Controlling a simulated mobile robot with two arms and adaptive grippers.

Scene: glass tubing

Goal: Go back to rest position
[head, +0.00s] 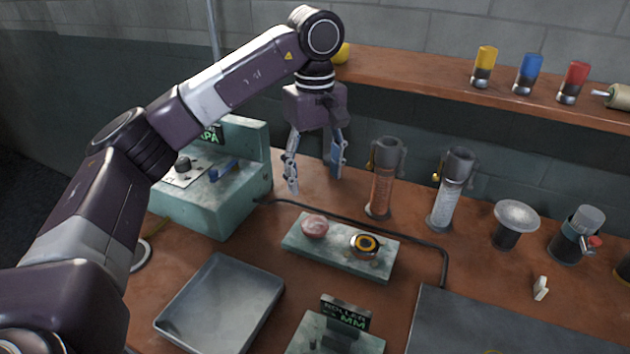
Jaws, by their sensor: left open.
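My left arm comes in from the left side of the head view. My left gripper (315,175) points down above the back of the brown bench (210,246), and its two fingers are spread apart with nothing between them. It hangs between the green box with a dial (222,200) and the copper-coloured cylinder (382,190). My right gripper does not show.
A green plate (298,248) bears a pinkish round piece (314,227) and a black-and-yellow ring (366,244). A grey tray (220,305) lies in front. A silvery cylinder (448,200) and round-topped stand (516,216) stand right. A shelf (420,75) runs behind.

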